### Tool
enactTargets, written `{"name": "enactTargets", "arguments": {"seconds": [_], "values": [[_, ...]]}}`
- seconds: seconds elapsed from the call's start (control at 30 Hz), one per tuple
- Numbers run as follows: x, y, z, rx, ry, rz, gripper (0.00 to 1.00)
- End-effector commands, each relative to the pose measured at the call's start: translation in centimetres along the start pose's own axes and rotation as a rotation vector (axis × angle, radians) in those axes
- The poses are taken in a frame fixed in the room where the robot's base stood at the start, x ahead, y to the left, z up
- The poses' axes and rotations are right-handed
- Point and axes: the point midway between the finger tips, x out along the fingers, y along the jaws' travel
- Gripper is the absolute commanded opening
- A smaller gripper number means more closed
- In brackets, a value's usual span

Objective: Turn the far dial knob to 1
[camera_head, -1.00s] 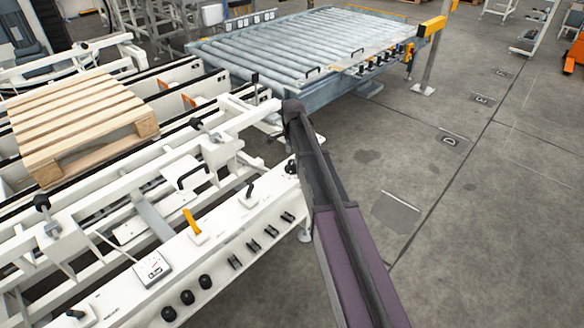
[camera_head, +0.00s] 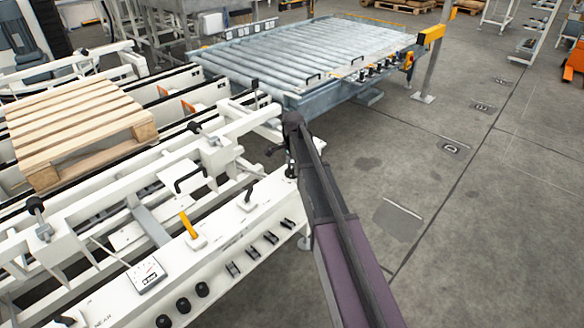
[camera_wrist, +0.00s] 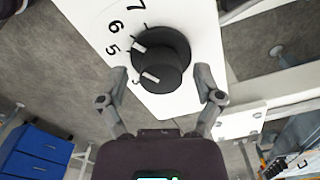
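In the wrist view the dial knob (camera_wrist: 162,62) is round and black, with a white mark on its cap and another on its wider base. It sits on a white panel with 7, 6, 5 and a partly hidden 3 along its left side. My gripper (camera_wrist: 162,72) is open, with one finger on each side of the knob. I cannot tell whether either finger touches it. In the head view my gripper (camera_head: 283,151) is small and dark at the far end of the white panel (camera_head: 235,225). My arm and gripper largely hide the knob there.
Along the panel are a yellow lever (camera_head: 188,224), a gauge (camera_head: 146,275) and several black knobs. A wooden pallet (camera_head: 75,128) lies on the white conveyor at left. A grey roller conveyor (camera_head: 310,55) stands behind. The floor at right is clear.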

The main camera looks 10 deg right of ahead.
Motion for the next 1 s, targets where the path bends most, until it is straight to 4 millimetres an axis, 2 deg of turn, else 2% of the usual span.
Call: {"name": "enactTargets", "arguments": {"seconds": [0.03, 0.2, 0.23, 0.27, 0.67, 1.0], "values": [[0.00, 0.00, -0.01, 0.000, 0.000, 0.000, 0.66], [0.00, 0.01, 0.00, 0.000, 0.000, 0.000, 0.16], [0.00, 0.01, 0.00, 0.000, 0.000, 0.000, 0.07], [0.00, 0.03, 0.00, 0.000, 0.000, 0.001, 0.02], [0.02, 0.12, 0.01, -0.034, 0.000, 0.003, 0.02], [0.03, 0.18, 0.03, -0.212, 0.000, 0.005, 0.02]]}}
